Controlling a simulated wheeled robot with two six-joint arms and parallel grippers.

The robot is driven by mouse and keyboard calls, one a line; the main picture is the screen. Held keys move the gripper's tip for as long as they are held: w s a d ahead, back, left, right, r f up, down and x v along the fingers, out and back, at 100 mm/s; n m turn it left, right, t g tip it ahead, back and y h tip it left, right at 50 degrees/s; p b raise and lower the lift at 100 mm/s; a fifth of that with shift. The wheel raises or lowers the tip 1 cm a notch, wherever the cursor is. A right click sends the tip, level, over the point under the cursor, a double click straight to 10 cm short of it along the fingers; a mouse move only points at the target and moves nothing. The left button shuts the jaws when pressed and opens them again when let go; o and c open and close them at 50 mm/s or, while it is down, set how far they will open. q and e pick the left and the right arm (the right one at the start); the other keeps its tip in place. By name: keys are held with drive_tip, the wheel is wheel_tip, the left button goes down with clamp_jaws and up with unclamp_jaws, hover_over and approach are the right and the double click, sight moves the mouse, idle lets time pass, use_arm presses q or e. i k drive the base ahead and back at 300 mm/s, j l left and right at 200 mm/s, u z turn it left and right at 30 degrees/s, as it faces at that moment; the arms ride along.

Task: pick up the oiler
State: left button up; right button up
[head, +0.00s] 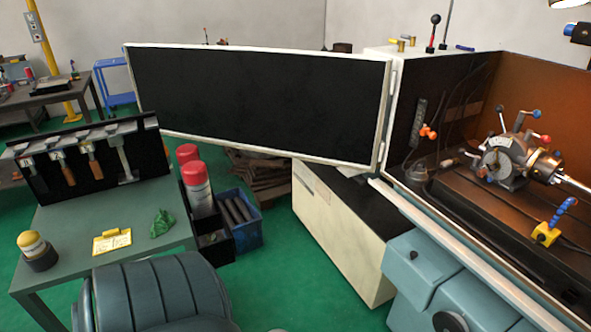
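No oiler can be told for certain. A small squat container with a yellow top and dark base (37,250) stands upright at the front left of the grey-green table (75,225); it could be the oiler. Two red-capped cans (198,188) stand in a black bin (216,240) at the table's right side. Inside the machine at the right is a grey chuck unit (505,158) with red and blue knobs. Neither of my grippers is in view.
On the table are a yellow clipboard (112,242), a crumpled green cloth (162,223) and a black tool rack (88,160). A ribbed teal form (155,295) blocks the table's front. The large black door panel (255,105) stands open.

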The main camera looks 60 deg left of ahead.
sight(31, 244)
drive_tip(key=u, duration=1.4)
drive_tip(key=i+u, duration=0.1)
drive_tip(key=u, duration=0.3)
drive_tip(key=i+u, duration=0.15)
drive_tip(key=u, duration=0.25)
drive_tip(key=i+u, duration=0.1)
drive_tip(key=u, duration=0.35)
drive_tip(key=i+u, duration=0.1)
drive_tip(key=u, duration=0.3)
drive_tip(key=l+u, duration=0.15)
drive_tip(key=u, duration=0.25)
drive_tip(key=i+l, duration=0.05)
